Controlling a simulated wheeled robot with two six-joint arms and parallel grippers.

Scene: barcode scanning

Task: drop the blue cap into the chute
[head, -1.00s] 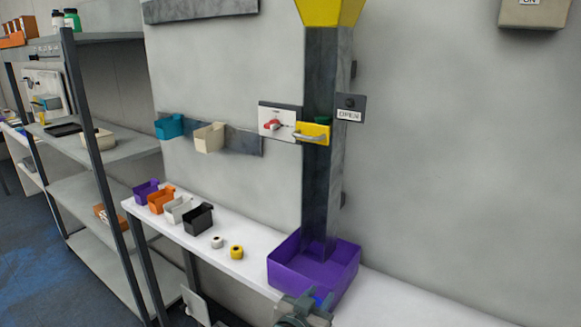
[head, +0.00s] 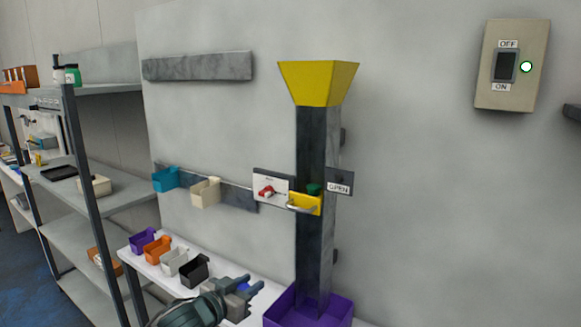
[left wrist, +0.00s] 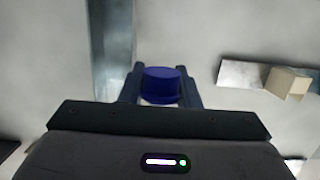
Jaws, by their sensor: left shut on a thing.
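My left gripper (head: 245,287) is raised in front of the white bench, left of the chute's foot. In the left wrist view it (left wrist: 160,88) is shut on the blue cap (left wrist: 160,84), which sits between the two fingers. In the head view only a small bit of the blue cap (head: 243,286) shows. The chute is a tall grey column (head: 311,240) on the wall with a yellow funnel (head: 319,82) on top. The funnel is well above my gripper. The grey column also shows in the left wrist view (left wrist: 113,45). My right gripper is not in view.
A purple bin (head: 283,312) stands under the chute. A yellow drawer handle (head: 304,204) sticks out midway up the column. Small bins, one of them black (head: 193,271), line the bench. A shelf rack (head: 100,190) stands at the left.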

